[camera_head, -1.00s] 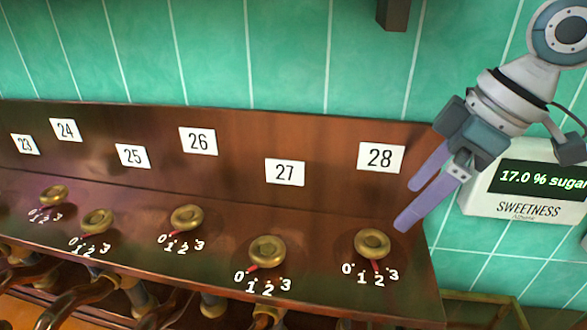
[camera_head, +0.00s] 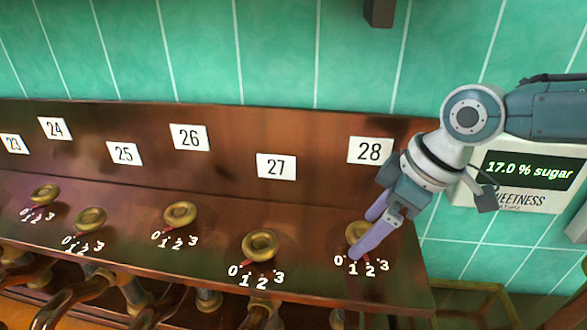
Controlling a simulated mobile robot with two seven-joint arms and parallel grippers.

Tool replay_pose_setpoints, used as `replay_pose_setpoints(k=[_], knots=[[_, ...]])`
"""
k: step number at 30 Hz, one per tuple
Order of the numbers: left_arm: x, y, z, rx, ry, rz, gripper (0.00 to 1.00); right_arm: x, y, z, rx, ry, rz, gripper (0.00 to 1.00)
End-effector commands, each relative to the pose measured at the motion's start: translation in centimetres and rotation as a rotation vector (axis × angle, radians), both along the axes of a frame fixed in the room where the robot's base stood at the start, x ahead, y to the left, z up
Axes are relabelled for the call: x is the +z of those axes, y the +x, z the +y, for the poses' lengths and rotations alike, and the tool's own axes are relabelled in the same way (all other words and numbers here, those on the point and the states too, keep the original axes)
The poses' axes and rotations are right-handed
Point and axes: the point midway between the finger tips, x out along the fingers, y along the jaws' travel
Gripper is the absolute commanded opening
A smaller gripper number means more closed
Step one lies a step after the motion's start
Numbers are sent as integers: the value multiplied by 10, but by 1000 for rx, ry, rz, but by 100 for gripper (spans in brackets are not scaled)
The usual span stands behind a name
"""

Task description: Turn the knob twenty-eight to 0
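Knob twenty-eight (camera_head: 353,230) is a round brass knob on the wooden ledge, below the plate marked 28 (camera_head: 370,150). It is partly covered by my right gripper (camera_head: 362,236), which reaches in from the right with its two lilac fingers apart. My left gripper is not in view.
Similar knobs stand in a row to the left, the closest being knob twenty-seven (camera_head: 260,245). A sweetness display (camera_head: 527,170) reading 17.0 % sugar is on the right, partly behind my arm. A dark block (camera_head: 379,12) hangs above. Pipes run below the ledge.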

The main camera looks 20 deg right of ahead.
Motion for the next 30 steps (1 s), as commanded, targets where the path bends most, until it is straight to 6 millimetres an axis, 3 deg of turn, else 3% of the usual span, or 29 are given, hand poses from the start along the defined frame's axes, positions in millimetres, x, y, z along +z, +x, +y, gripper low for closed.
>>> replay_pose_setpoints(k=[2, 21, 30], knots=[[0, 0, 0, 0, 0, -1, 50, 0, 0, 0, 0, 0, 0, 82], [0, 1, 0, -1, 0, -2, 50, 0, 0, 0, 0, -1, 1, 11], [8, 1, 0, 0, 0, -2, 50, 2, -1, 0, -37, 0, 2, 10]])
